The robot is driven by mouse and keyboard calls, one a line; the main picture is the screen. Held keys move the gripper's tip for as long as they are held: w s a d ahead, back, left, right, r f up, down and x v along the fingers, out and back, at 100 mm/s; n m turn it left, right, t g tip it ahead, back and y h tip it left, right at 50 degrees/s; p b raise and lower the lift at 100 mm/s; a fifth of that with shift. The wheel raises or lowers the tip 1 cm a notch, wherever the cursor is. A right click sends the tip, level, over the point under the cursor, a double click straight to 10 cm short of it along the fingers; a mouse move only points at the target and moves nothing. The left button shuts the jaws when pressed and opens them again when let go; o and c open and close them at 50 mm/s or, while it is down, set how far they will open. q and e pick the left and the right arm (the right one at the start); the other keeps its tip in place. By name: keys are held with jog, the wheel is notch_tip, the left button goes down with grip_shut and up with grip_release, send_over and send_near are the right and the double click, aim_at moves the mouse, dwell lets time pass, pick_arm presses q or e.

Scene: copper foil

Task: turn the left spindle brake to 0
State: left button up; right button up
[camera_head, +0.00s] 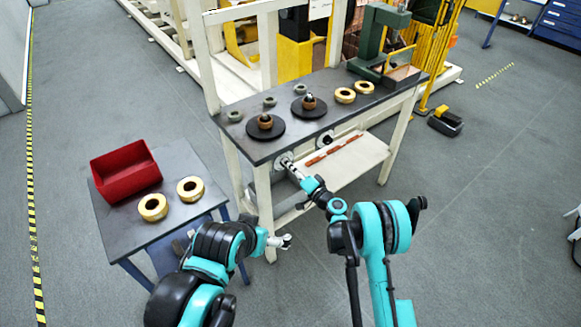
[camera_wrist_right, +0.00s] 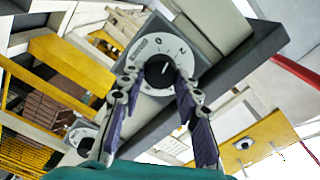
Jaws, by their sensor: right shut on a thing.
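The left spindle brake is a dial on the front edge of the grey bench, with a pale round plate (camera_head: 281,158) and a black knob (camera_wrist_right: 159,71). In the right wrist view the plate bears dark markings and the knob a short white line, tilted slightly right of straight up. My right gripper (camera_head: 291,168) is at this dial, its two fingers shut on the knob from both sides. The fingers cover the plate's lower part in the wrist view. My left gripper (camera_head: 286,241) is in front of the bench, away from the dial; its jaw opening is too small to judge.
A second dial (camera_head: 325,139) is further right on the bench front. Two black discs (camera_head: 265,127) with copper-coloured spools, brass rings (camera_head: 345,95) and a green press (camera_head: 378,38) stand on the bench. A side table holds a red bin (camera_head: 125,171) and brass rings.

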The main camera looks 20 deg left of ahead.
jog(key=n, duration=0.5)
jog(key=shift+a+n, duration=0.1)
jog(key=shift+n, duration=0.2)
jog(key=shift+o, duration=0.2)
jog(key=o, duration=1.2)
jog(key=shift+c, duration=0.2)
jog(key=v, duration=0.7)
jog(key=shift+s+d, duration=0.2)
jog(key=shift+d, duration=0.05)
